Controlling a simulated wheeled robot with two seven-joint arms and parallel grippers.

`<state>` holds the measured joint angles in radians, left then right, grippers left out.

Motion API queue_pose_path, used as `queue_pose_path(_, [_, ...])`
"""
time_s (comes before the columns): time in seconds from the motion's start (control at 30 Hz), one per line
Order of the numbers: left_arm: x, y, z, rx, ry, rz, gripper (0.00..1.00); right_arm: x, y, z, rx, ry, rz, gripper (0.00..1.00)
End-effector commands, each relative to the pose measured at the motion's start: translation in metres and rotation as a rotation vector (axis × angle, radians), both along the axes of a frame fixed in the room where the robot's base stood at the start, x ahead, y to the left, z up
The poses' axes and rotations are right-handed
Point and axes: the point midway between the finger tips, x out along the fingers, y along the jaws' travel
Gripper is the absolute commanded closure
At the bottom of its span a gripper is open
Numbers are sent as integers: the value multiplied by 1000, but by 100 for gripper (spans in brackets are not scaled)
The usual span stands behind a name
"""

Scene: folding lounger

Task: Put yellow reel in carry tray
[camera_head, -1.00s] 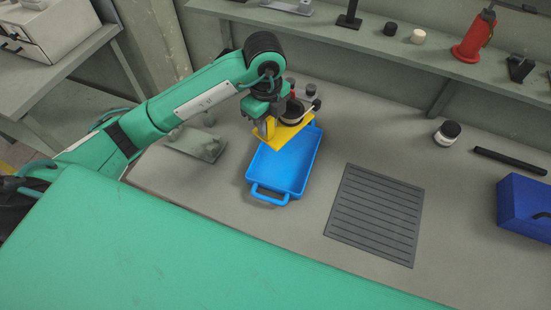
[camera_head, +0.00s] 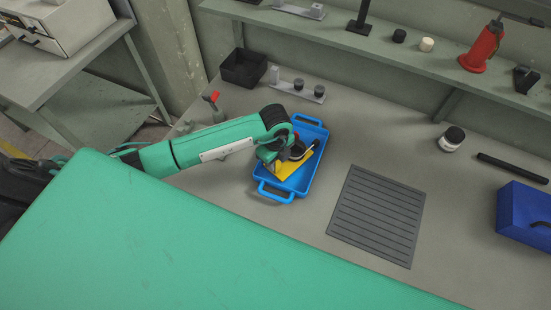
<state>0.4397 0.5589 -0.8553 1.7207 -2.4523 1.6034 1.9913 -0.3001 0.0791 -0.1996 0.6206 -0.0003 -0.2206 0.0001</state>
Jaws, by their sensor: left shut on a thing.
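The blue carry tray (camera_head: 275,193) with a handle at each end sits on the grey bench. The yellow reel (camera_head: 290,171) shows as a yellow flat face with a dark part on top, inside the outline of the tray. My left gripper (camera_head: 280,160) is shut on the yellow reel, over the tray, and partly hides it. I cannot tell whether the reel touches the tray floor. My right gripper is not in view.
A grey ribbed mat (camera_head: 376,215) lies right of the tray. A dark-lidded jar (camera_head: 451,139), a black bar (camera_head: 513,167) and a blue box (camera_head: 524,213) are further right. A black bin (camera_head: 243,68) stands behind. The green panel (camera_head: 180,245) fills the front.

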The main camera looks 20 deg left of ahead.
Motion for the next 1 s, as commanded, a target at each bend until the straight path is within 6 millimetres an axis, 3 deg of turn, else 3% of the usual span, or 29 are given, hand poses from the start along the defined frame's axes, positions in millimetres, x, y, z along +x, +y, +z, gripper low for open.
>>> queue_pose_path(0.37, [0, 0, -6, 0, -1, -1, 100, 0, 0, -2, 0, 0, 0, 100])
queue_pose_path(0.4, [0, 0, -6, 0, 0, -1, 75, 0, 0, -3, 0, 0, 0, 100])
queue_pose_path(0.5, [0, 0, -5, 0, 0, -1, 55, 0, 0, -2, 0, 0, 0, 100])
queue_pose_path(0.8, [0, 0, -4, 0, 0, -1, 55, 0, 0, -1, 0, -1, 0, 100])
queue_pose_path(1.0, [1, 0, 15, -2, -5, -2, 55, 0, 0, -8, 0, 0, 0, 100])
